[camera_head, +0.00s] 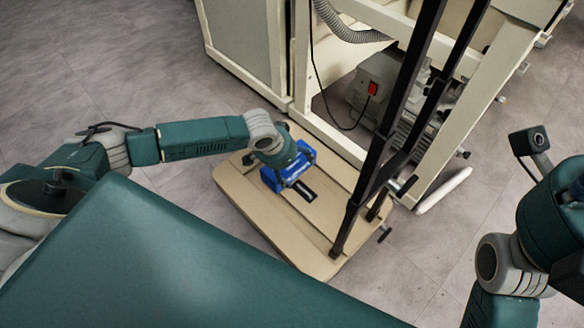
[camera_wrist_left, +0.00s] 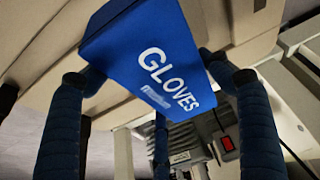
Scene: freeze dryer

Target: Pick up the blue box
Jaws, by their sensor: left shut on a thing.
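The blue box (camera_head: 295,168) is over the beige cart shelf (camera_head: 240,192) in the head view, partly hidden under my left wrist. In the left wrist view the same blue box (camera_wrist_left: 135,45) fills the upper middle and shows white "GLOVES" lettering. My left gripper (camera_wrist_left: 155,82) is shut on it, with dark ridged fingers at its left and right sides and another finger below. In the head view my left gripper (camera_head: 285,172) reaches down over the shelf. I cannot tell whether the box touches the shelf. My right arm shows at the right edge, but its gripper is out of frame.
Black uprights (camera_head: 386,120) rise from the cart's right side, close to the box. A cream machine frame (camera_head: 335,132) with a grey pump (camera_head: 378,88) inside stands behind. Grey floor (camera_head: 110,60) is clear at the upper left.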

